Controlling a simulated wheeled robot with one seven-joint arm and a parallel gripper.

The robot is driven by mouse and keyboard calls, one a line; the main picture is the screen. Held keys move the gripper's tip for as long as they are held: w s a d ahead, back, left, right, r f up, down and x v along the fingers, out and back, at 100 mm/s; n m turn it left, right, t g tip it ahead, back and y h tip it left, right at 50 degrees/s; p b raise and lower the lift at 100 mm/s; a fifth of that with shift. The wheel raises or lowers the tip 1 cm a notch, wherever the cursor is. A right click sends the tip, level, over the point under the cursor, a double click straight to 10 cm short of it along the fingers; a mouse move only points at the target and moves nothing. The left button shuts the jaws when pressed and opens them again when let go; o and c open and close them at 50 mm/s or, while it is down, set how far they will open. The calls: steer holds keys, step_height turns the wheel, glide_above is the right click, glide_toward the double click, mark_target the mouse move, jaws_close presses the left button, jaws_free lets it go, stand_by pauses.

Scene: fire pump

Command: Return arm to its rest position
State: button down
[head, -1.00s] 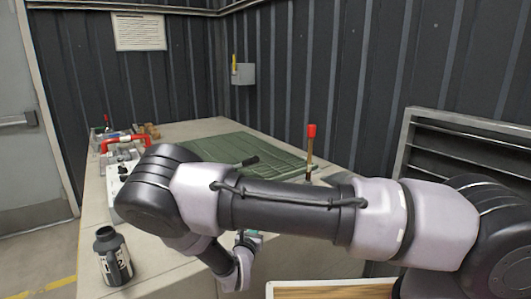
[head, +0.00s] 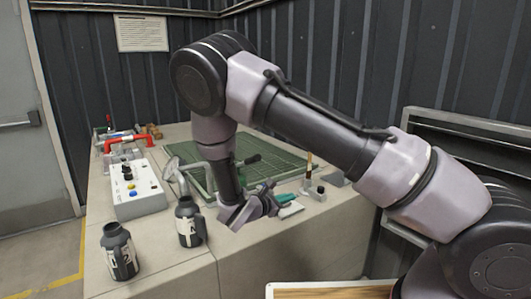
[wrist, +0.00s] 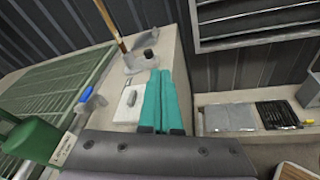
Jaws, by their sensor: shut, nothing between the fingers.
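My arm is raised and bent over the bench (head: 270,255), its elbow high in front of the wall. My gripper (head: 292,208) hangs above the bench's front right part, with teal fingers close together. In the wrist view my gripper (wrist: 160,85) shows its two teal fingers side by side, shut and empty. A small white plate-like item (wrist: 130,103) lies beside the fingers in that view. I cannot tell the exact height of the fingers above the bench.
Two dark labelled jugs (head: 119,252) (head: 190,222) stand at the bench's front left. A control box (head: 136,190) with buttons is behind them. A green grid mat (head: 275,165) covers the back middle. A grey shelf rack (head: 450,130) stands at right, partly behind my arm.

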steer(key=s+d+r+m+g+y, duration=0.2)
steer(key=s+d+r+m+g, duration=0.25)
steer(key=d+r+m, duration=0.35)
steer(key=s+d+r+m+g+y, duration=0.35)
steer(key=d+r+m+g, duration=0.35)
steer(key=r, duration=0.3)
steer(key=s+d+r+m+t+y, duration=0.2)
steer(key=s+r+m+t+y, duration=0.5)
steer(key=s+r+m, duration=0.4)
steer(key=s+r, duration=0.3)
steer(key=r, duration=0.3)
steer(key=shift+s+r+m+t, duration=0.2)
steer(key=shift+r+m+t, duration=0.15)
steer(key=shift+r+m, duration=0.05)
steer(key=shift+w+d, duration=0.1)
